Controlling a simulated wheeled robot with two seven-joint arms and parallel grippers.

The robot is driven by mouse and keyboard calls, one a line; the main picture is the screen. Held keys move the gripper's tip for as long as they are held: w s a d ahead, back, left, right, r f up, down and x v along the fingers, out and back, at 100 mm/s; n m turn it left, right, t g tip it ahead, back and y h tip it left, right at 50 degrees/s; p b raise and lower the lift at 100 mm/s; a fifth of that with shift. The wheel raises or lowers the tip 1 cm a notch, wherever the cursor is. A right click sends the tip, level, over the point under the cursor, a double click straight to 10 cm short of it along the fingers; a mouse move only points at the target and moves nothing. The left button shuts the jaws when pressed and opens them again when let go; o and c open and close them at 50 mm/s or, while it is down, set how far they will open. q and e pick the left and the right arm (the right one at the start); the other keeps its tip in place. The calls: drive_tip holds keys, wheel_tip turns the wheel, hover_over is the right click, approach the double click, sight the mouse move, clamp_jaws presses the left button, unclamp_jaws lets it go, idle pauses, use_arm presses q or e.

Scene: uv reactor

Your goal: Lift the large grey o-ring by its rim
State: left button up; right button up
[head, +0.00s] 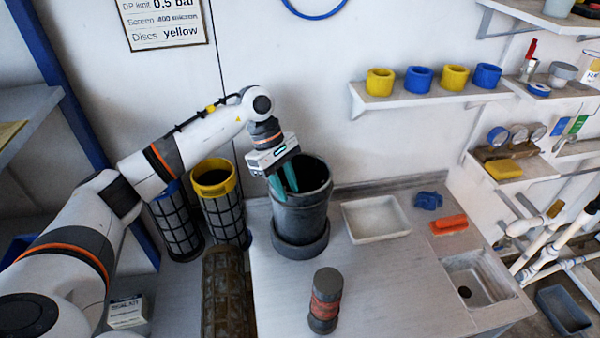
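A dark grey cylindrical housing (312,222) stands upright on the worktop, its dark mouth open at the top. I cannot clearly pick out a separate large grey o-ring; a grey rim runs round the housing's mouth, and a wider grey band (302,248) circles its foot. My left gripper (283,190) points down at the left side of the mouth. Its two teal fingers stand apart, one at the outer left edge and one over the opening. Whether they touch the rim is unclear. My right gripper is out of view.
A white tray (374,219) lies right of the housing, and a dark cylinder with a red band (325,300) stands in front. Mesh filters, one yellow-topped (222,210), stand at left. A sink (480,279) is at right.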

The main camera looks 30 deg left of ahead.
use_arm(q)
clamp_jaws()
idle(0.3)
